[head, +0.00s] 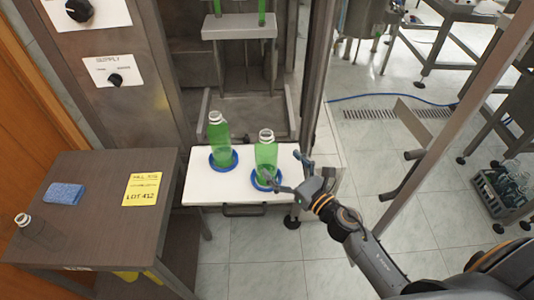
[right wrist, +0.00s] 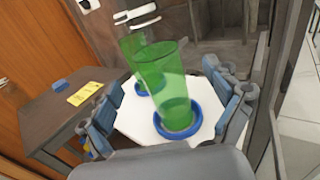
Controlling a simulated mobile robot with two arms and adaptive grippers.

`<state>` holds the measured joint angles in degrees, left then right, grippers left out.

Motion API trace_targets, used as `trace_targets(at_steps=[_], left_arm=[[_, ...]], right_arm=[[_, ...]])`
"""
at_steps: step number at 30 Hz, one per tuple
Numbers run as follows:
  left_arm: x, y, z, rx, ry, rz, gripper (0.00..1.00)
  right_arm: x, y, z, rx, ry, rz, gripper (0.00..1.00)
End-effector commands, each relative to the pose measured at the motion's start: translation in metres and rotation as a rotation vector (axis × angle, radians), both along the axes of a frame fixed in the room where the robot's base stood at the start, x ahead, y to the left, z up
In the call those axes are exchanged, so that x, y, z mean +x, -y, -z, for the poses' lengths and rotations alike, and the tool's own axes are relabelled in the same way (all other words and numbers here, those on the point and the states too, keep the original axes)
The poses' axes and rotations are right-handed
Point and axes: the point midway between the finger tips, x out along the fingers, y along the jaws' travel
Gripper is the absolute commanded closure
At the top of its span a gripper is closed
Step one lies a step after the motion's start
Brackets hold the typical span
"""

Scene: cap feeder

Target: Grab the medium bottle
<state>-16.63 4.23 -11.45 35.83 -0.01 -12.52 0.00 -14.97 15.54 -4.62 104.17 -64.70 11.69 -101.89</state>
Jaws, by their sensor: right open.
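Two green, see-through bottles stand upright on a white platform (head: 200,191), each in a blue ring. The left bottle (head: 219,138) is farther from my right gripper; the right bottle (head: 266,150) is nearer. I cannot tell for sure which one is the medium bottle. My right gripper (head: 286,170) is open, with its fingers close to the right bottle. In the right wrist view the near bottle (right wrist: 164,80) shows between the two spread fingers, not gripped. The other bottle (right wrist: 131,44) is partly hidden behind it. My left gripper is not in view.
A dark table (head: 95,215) at the left holds a blue sponge (head: 64,194), a yellow note (head: 142,189) and a small clear bottle (head: 30,225). Metal machine posts stand behind and right of the platform. A crate of bottles (head: 502,190) is on the floor at far right.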

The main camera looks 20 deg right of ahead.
Motion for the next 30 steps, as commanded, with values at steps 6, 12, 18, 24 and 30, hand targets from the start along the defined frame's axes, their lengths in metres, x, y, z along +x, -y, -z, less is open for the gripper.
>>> trace_targets(at_steps=[6, 12, 18, 24, 30], left_arm=[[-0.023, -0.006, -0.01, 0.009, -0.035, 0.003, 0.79], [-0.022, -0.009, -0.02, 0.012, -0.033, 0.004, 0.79], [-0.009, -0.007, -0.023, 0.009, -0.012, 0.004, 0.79], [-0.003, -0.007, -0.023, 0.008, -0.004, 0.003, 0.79], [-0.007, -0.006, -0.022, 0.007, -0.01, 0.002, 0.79]], right_arm=[[0.024, -0.009, -0.004, 0.002, 0.002, 0.001, 0.1], [0.051, -0.02, -0.003, 0.004, 0.001, 0.0, 0.1], [0.064, -0.025, -0.001, 0.002, 0.0, 0.0, 0.1], [0.063, -0.024, -0.001, 0.001, 0.0, 0.0, 0.14], [0.063, -0.024, -0.001, 0.001, 0.0, 0.0, 0.55]])
